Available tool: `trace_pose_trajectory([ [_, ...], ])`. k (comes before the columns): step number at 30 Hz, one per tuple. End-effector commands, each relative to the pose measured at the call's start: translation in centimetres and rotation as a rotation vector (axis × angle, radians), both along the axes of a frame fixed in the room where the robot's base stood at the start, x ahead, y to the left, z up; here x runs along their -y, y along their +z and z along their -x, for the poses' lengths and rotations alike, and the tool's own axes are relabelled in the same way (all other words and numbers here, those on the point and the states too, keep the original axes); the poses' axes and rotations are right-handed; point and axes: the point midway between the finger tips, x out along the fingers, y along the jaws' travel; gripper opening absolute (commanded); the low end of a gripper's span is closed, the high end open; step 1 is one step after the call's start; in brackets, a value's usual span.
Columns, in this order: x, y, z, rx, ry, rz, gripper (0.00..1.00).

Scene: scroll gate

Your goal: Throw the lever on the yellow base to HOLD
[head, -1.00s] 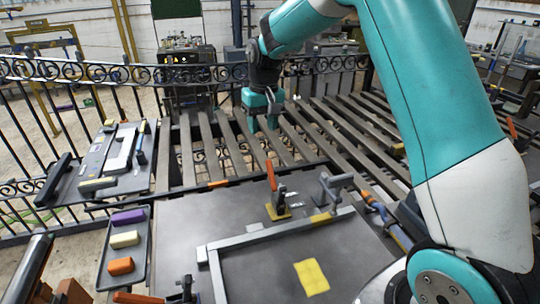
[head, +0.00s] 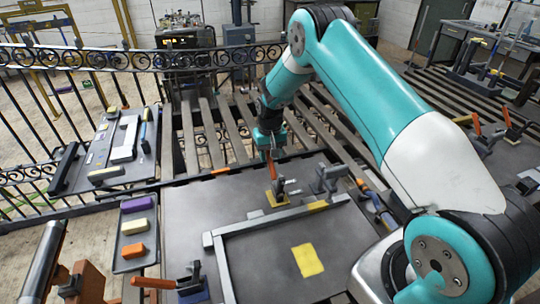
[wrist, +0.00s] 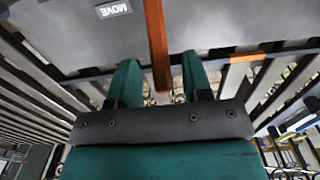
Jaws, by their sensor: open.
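The lever on the yellow base (head: 277,198) stands on the grey work table in the head view. Its orange handle (head: 270,166) stands nearly upright. My gripper (head: 268,152) is at the top of this handle. In the wrist view the orange handle (wrist: 157,45) runs down between the two teal fingers of my gripper (wrist: 160,75). The jaws are open, with a finger on each side and gaps showing. A plate marked MOVE (wrist: 114,9) lies left of the handle in the wrist view. No HOLD mark is readable.
A grey clamp (head: 326,179) stands just right of the lever. A metal frame (head: 225,270) and yellow patch (head: 307,260) are nearer. Another orange-handled lever on a blue base (head: 196,292) is at front left. A tray (head: 128,264) holds coloured blocks. A slatted bed (head: 205,135) lies behind.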

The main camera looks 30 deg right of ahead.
Motion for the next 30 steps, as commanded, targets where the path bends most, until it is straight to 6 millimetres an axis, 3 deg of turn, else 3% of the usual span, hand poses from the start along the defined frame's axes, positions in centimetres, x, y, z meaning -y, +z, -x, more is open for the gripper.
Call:
trace_pose_trajectory([
  [6,0.0,-2.3,0.0,-0.001,0.000,0.000,0.45],
  [16,0.0,-2.8,-0.1,0.001,0.000,0.000,0.45],
  [17,0.0,-2.8,0.0,0.001,0.000,0.000,0.42],
  [21,0.0,-2.7,0.0,0.001,0.000,0.000,0.10],
  [23,0.0,-2.7,0.0,0.001,0.000,0.000,0.00],
  [30,-0.4,-2.7,-0.1,0.007,0.005,0.001,0.00],
])
